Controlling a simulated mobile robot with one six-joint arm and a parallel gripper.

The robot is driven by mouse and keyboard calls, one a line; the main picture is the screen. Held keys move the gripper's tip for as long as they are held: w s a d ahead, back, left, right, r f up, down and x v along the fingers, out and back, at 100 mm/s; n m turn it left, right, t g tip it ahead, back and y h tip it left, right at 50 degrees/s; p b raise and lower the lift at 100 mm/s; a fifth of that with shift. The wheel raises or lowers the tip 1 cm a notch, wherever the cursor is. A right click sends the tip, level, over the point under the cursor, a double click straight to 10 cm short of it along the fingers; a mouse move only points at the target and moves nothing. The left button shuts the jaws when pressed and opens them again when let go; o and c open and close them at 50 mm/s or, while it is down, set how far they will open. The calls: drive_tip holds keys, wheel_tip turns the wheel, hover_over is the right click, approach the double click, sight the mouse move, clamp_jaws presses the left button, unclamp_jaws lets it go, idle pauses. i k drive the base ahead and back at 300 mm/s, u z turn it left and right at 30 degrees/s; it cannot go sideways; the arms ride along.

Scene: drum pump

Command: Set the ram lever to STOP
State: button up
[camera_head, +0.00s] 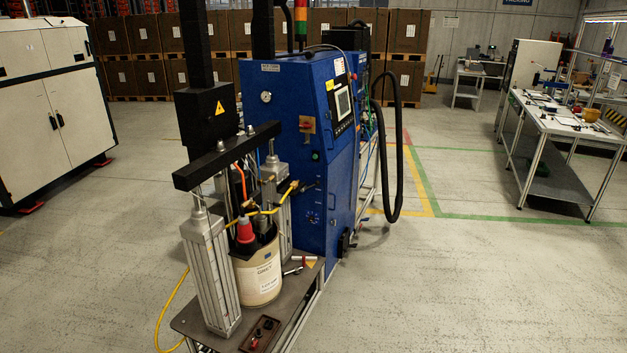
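The drum pump stands in the middle of the view, with a black crossbeam (227,157) over two silver cylinders (211,270). A cream labelled drum (257,277) stands between them. At the front edge of the pump's base is a small dark control box (261,334) with a small red part on it; it may carry the ram lever. A dark handle (310,187) also shows on the side of the blue cabinet (292,215). I cannot tell which is the ram lever, and no lever setting is readable. My gripper is not in view.
A black hose (399,170) loops out right of the cabinet. A white cabinet (42,110) stands at left, and a workbench (565,125) at right. Floor at front right is clear.

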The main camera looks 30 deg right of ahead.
sight(316, 182)
drive_tip(key=u, duration=0.05)
drive_tip(key=i, duration=0.9)
drive_tip(key=u, duration=0.15)
